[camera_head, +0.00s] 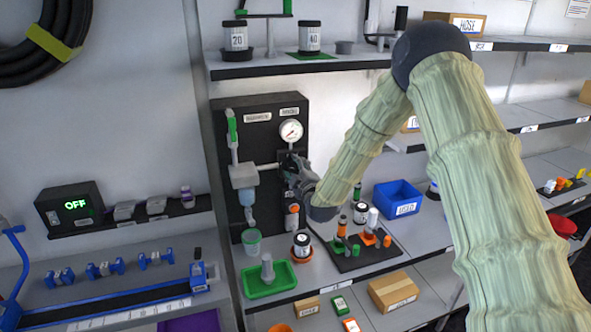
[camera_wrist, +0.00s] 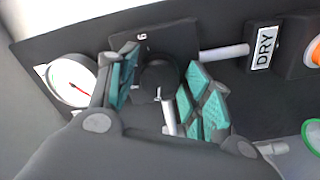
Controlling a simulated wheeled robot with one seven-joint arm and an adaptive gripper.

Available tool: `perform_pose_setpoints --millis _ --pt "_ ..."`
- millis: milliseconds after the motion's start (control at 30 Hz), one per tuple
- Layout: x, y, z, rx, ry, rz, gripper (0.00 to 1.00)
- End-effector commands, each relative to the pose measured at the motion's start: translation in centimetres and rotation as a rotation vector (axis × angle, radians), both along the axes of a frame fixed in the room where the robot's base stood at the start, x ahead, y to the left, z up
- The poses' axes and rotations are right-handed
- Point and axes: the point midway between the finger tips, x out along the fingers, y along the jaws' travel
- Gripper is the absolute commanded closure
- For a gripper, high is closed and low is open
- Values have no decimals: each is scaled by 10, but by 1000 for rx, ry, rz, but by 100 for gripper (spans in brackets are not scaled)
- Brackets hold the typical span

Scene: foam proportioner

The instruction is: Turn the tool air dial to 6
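The tool air dial is a round black knob (camera_wrist: 158,76) on a dark square plate in the wrist view. A single white digit, seen at an angle and looking like a 9 or a 6, is on the plate above it. A short white mark shows on the knob's lower edge. My gripper (camera_wrist: 161,66) has its teal-padded fingers on either side of the knob, with gaps visible, wider on the right. It is open and does not appear to grip. In the head view, my gripper (camera_head: 290,168) is at the black panel and hides the dial.
A round pressure gauge (camera_head: 291,131) sits just above my gripper on the black panel (camera_head: 262,104); it also shows in the wrist view (camera_wrist: 73,82). A DRY label (camera_wrist: 264,48) is right of the dial. Bottles and a black tray (camera_head: 362,258) stand on the shelf below.

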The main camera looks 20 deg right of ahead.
Motion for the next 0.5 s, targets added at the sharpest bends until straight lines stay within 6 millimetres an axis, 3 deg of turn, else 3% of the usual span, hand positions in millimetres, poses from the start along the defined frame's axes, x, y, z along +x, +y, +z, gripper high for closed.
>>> perform_pose_setpoints --millis 33,167,500 --pt "0 0 0 0 0 0 66" --pt "0 0 0 0 0 0 88" --pt "0 0 -3 39 1 0 88"
